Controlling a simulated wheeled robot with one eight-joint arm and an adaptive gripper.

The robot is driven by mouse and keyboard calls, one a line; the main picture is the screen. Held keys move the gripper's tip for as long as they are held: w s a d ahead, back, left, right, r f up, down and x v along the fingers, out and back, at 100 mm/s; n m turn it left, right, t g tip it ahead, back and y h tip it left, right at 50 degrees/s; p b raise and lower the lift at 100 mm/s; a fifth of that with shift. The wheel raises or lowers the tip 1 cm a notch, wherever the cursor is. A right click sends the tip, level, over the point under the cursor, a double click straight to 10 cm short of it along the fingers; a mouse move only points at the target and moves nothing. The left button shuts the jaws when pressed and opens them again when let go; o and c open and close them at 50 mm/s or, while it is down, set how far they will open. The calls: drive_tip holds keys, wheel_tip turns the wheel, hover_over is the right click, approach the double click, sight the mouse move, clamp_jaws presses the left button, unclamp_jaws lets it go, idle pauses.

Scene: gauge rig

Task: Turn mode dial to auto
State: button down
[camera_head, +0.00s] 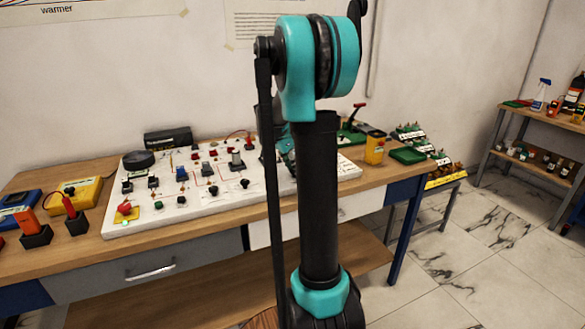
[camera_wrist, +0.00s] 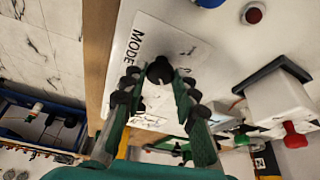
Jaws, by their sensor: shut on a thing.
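The mode dial (camera_wrist: 160,69) is a small black knob on a white plate (camera_wrist: 146,36) marked "MODE" in the wrist view. My gripper (camera_wrist: 158,78) has its two fingers on either side of the knob and is shut on it. Which setting the dial points to cannot be read, as the fingers cover part of the plate. In the head view my arm hides the dial, and only a little teal of my gripper shows beside the arm.
The white panel (camera_head: 140,222) carries many knobs, switches and buttons and lies on a wooden table (camera_head: 75,268). In the wrist view a white block with a red knob (camera_wrist: 296,136) stands to the right, and a red button (camera_wrist: 254,13) is above. A yellow box (camera_head: 375,148) stands right of the panel.

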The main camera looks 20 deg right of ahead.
idle(0.4)
drive_tip(key=c, duration=1.2)
unclamp_jaws()
drive_tip(key=shift+o, duration=0.2)
drive_tip(key=shift+a+r, duration=0.1)
drive_tip(key=v, duration=1.1)
drive_tip(key=shift+r, duration=0.35)
drive_tip(key=shift+a, duration=0.1)
drive_tip(key=s+a+f+n+t+y, duration=0.1)
drive_tip(key=s+a+f+n, duration=0.3)
drive_tip(key=s+f, duration=0.3)
drive_tip(key=s+a+f+n+t+y, duration=0.1)
drive_tip(key=s+a+f+n, duration=0.3)
drive_tip(key=s, duration=0.7)
drive_tip(key=s+a+f+n+t+y, duration=0.1)
drive_tip(key=s+a+f+n+y, duration=0.1)
drive_tip(key=s+a+f+n, duration=0.2)
drive_tip(key=s+f+n, duration=0.3)
drive_tip(key=s+f, duration=0.1)
drive_tip(key=f, duration=0.3)
drive_tip(key=shift+s+a, duration=0.2)
drive_tip(key=shift+s, duration=0.2)
